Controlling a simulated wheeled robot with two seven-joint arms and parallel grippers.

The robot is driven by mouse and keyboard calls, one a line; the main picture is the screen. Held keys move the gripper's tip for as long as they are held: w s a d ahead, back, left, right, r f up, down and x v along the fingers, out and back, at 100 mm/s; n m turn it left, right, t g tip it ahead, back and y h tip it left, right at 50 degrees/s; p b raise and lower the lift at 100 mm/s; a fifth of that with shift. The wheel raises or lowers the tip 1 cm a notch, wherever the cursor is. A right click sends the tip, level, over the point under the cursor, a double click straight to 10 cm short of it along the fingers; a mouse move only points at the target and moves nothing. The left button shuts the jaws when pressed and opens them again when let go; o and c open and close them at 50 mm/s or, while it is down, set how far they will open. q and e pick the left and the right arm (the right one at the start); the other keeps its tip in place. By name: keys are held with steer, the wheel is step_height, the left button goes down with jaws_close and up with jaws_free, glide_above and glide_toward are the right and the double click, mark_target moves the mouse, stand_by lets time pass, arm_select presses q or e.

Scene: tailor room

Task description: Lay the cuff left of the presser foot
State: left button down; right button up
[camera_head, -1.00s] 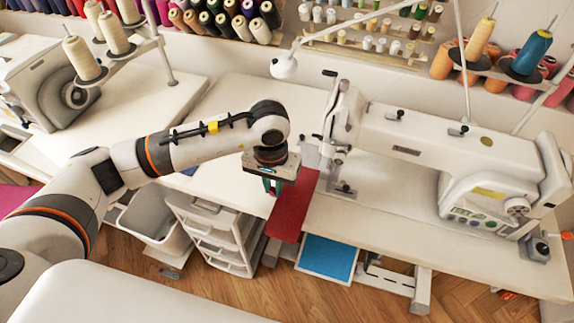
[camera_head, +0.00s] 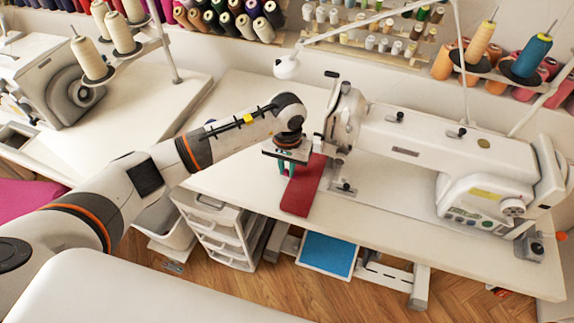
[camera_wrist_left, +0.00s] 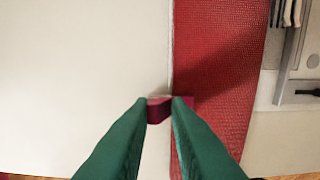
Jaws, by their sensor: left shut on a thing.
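The cuff (camera_head: 304,188) is a long red strip over the white sewing table, just left of the presser foot (camera_head: 343,187). Its near end is close to the table's front edge. In the left wrist view the cuff (camera_wrist_left: 215,75) runs lengthwise at the right. My left gripper (camera_head: 284,169) is at the cuff's left side; its green fingers (camera_wrist_left: 160,106) are shut on a small part of the red edge. I cannot tell whether the cuff touches the table all along. My right gripper is not in view.
The white sewing machine (camera_head: 430,140) stands to the right of the cuff. The table (camera_head: 235,175) is clear to the left. A drawer unit (camera_head: 215,230) and a blue panel (camera_head: 328,255) are below the table. Thread spools line the back.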

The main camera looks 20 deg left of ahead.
mark_target(287, 171)
arm_select(q)
steer(key=shift+f, duration=0.15)
steer(key=c, duration=1.4)
jaws_free()
steer(key=shift+o, duration=0.2)
steer(key=shift+r, duration=0.3)
step_height(287, 171, up, 12)
steer(key=b, duration=0.1)
steer(key=shift+f+b, duration=0.15)
steer(key=shift+b, duration=0.2)
